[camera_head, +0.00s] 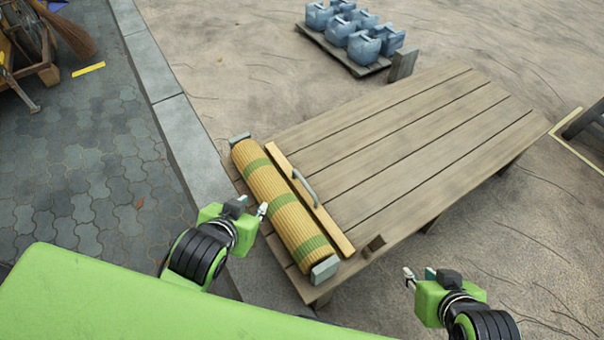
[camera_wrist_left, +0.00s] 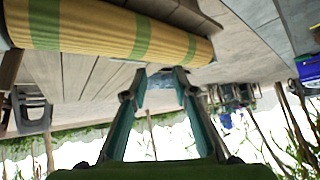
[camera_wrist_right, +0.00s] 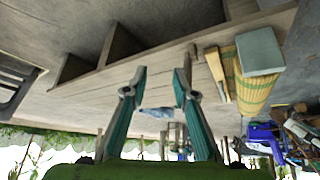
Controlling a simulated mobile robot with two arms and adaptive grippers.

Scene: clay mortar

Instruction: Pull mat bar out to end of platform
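The mat bar (camera_head: 309,198) is a light wooden bar with a grey curved handle (camera_head: 304,187). It lies on the wooden platform (camera_head: 410,140) along the right side of a rolled yellow mat with green stripes (camera_head: 283,205). The mat roll sits at the platform's left end between grey end blocks. My left gripper (camera_head: 254,208) is beside the roll's left side, empty; its fingers are apart in the left wrist view (camera_wrist_left: 160,78). My right gripper (camera_head: 418,276) is off the platform's near edge, empty, with fingers apart in the right wrist view (camera_wrist_right: 163,78).
A small brown block (camera_head: 374,244) sits at the platform's near edge by the bar's end. Blue-grey jugs (camera_head: 363,45) stand on a pallet behind. A stone kerb (camera_head: 190,135) runs left of the platform. The platform top right of the bar is clear.

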